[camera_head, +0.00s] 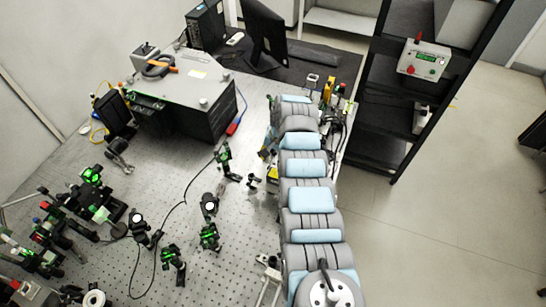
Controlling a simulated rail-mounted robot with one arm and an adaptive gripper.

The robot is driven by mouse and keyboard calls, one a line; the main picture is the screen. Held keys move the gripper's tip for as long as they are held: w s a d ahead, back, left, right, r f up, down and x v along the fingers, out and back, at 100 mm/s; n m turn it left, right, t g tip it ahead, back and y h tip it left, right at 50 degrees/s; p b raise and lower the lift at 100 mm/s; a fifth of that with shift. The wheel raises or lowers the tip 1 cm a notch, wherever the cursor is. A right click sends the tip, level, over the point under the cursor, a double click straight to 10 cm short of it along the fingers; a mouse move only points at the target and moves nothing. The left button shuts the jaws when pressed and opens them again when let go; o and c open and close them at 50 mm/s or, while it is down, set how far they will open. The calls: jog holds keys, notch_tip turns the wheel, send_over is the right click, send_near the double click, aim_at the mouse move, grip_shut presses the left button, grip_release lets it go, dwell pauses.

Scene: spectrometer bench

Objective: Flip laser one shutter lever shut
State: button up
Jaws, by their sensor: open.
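My arm reaches from the bottom edge up along the right side of the optical bench (105,285). I cannot make out my gripper; the far end of the arm hides that area. I cannot tell which device is laser one, and no shutter lever can be made out. Small optical parts, including a yellow one (328,88), stand just right of the arm's far end. A yellow-and-black part (272,175) lies close to the arm's left side, partly covered by it.
Several optical mounts with green glints (209,204) stand on the bench left of my arm. A large dark box with a grey top (180,85) stands behind them.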

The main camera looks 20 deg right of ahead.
jog(key=shift+f, duration=0.1)
grip_shut()
